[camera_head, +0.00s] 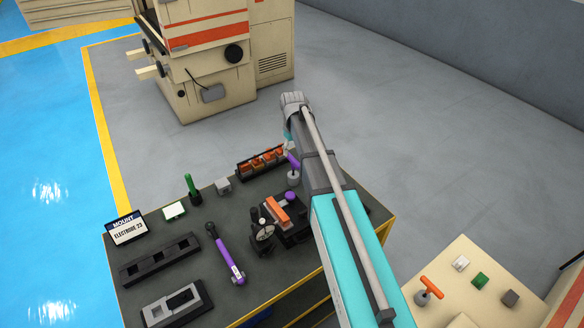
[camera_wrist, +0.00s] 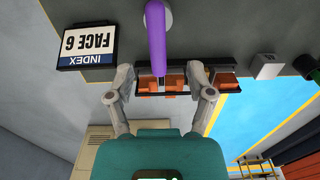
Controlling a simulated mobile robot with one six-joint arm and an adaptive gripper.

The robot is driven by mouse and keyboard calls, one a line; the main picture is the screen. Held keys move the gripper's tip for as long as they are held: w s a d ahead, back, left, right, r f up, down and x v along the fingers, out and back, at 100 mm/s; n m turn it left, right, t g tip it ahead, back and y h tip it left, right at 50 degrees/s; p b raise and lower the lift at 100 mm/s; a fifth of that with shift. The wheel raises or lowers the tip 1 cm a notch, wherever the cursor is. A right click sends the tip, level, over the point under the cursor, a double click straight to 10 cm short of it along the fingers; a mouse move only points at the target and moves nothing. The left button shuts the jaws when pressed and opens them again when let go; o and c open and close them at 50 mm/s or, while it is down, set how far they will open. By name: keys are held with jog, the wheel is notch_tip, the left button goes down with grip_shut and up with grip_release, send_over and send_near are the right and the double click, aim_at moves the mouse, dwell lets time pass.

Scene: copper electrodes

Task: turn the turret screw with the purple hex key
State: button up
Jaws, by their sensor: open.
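An upright purple handle (camera_wrist: 156,38), which looks like the hex key, stands in a round grey holder (camera_wrist: 166,14) in the wrist view. It also shows in the head view (camera_head: 292,160), partly behind my arm. My gripper (camera_wrist: 166,84) is open, its fingers apart with nothing held. The near end of the handle appears between the fingertips; I see no contact. A second purple-handled tool (camera_head: 226,254) lies on the table in the head view. A purple knob (camera_head: 290,196) sits by a dark fixture with an orange-brown block (camera_head: 277,211). I cannot make out the turret screw.
A rack of copper electrodes (camera_head: 240,176) stands at the table's back edge. A dial gauge (camera_head: 263,236), a green-handled tool (camera_head: 192,187), dark trays (camera_head: 160,260) and a mount sign (camera_head: 127,229) occupy the table. An "INDEX FACE 6" sign (camera_wrist: 87,45) shows in the wrist view.

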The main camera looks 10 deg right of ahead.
aim_at(293, 159)
jog(key=shift+f+b, duration=0.55)
jog(key=shift+f, duration=0.25)
jog(key=shift+w+d+f+b, duration=0.1)
jog(key=shift+f+b, duration=2.5)
grip_shut()
